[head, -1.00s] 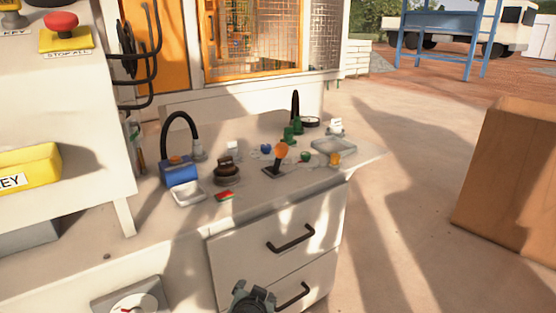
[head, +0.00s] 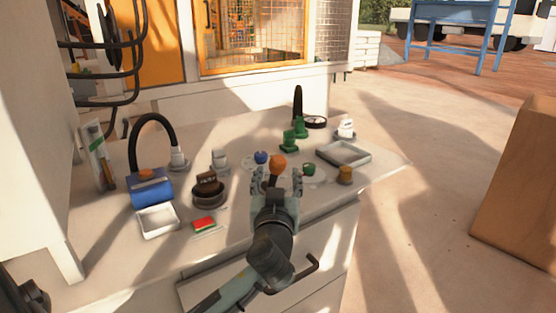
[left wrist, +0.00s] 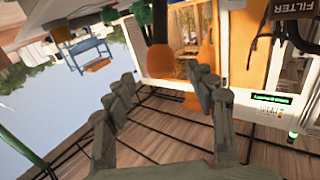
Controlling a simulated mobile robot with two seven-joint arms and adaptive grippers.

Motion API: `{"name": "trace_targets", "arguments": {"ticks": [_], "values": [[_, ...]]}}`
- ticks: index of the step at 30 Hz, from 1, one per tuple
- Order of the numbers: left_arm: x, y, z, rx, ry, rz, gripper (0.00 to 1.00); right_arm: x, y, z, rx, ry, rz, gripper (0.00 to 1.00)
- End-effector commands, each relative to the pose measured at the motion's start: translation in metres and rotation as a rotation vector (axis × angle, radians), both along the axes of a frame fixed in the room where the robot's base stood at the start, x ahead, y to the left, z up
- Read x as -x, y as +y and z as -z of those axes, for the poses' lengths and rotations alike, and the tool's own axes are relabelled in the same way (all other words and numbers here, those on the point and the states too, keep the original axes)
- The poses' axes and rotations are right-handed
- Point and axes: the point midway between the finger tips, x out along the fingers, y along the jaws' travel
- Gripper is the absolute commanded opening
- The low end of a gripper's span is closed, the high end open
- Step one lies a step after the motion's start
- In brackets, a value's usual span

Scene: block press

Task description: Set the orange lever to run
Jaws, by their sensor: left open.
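The orange lever's round knob (head: 278,161) shows on the bench top in the head view. Its stem and base are hidden behind my left gripper. My left gripper (head: 277,180) comes in from the front of the bench with its fingers spread, one to each side of the knob in the picture. I cannot tell whether they touch the lever. The run marking is not readable. My right gripper is out of view.
Close around are a blue knob (head: 261,157), a green knob (head: 308,169) and an amber knob (head: 345,175). A grey tray (head: 365,158) lies to the right. A dark round piece (head: 208,191) and a blue box (head: 150,190) stand to the left.

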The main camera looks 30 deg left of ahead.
Motion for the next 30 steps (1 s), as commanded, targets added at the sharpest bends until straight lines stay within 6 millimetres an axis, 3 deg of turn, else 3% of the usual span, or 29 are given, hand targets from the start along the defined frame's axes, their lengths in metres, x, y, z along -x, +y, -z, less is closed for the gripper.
{"name": "trace_targets", "arguments": {"ticks": [9,21,30], "values": [[-0.042,0.027,-0.001,-0.003,0.001,-0.002,0.56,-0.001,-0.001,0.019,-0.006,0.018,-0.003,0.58],[-0.051,0.033,0.000,0.000,0.001,-0.001,0.56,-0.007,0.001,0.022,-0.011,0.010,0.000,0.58],[-0.051,0.033,0.000,0.000,0.001,-0.001,0.21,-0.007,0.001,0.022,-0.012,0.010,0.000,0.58]]}}
